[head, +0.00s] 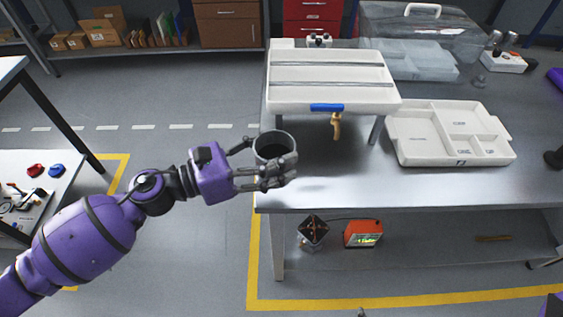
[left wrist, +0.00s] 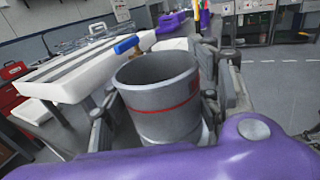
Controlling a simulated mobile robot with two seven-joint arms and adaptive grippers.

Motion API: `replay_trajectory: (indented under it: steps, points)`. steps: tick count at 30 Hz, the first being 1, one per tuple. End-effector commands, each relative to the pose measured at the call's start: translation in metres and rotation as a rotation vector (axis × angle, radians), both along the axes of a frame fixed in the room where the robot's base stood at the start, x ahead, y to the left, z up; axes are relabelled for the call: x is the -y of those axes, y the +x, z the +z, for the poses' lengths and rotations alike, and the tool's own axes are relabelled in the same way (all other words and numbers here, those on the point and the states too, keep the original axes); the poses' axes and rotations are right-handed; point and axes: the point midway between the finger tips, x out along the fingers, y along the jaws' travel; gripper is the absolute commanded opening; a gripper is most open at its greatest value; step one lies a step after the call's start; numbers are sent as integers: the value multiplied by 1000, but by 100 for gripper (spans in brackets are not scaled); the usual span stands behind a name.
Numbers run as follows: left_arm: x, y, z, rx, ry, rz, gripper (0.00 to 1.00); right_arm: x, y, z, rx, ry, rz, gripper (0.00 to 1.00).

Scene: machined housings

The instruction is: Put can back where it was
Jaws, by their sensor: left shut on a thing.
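The can (head: 273,144) is a grey open-topped cylinder with a dark inside. In the left wrist view the can (left wrist: 163,100) shows a red band around its side. My left gripper (head: 268,170) is shut on the can, with fingers on both sides of it. It holds the can near the left front edge of the grey metal table (head: 420,185). I cannot tell whether the can's bottom touches the table; the fingers hide it. My right gripper does not show.
A white raised tray (head: 330,80) with a blue-handled tap (head: 327,107) stands just behind the can. A white compartment tray (head: 408,150) lies to the right. A clear lidded box (head: 420,35) is at the back. The table's front between can and tray is clear.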

Motion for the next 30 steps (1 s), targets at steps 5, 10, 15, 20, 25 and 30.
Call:
replay_trajectory:
  steps: [5, 10, 15, 20, 25, 30]
  points:
    - [9, 22, -34, -8, -1, -1, 29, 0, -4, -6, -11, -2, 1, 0]
    - [11, 30, -44, -5, 0, -1, 29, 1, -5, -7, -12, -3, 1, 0]
    - [13, 35, -61, -10, -1, 1, 29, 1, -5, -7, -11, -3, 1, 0]
    - [13, 34, -80, -8, -1, 0, 29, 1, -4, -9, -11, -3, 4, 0]
    - [13, 34, -80, -4, 0, -1, 29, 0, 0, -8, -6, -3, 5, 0]
    - [13, 34, -84, -6, 0, -1, 29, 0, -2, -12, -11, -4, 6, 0]
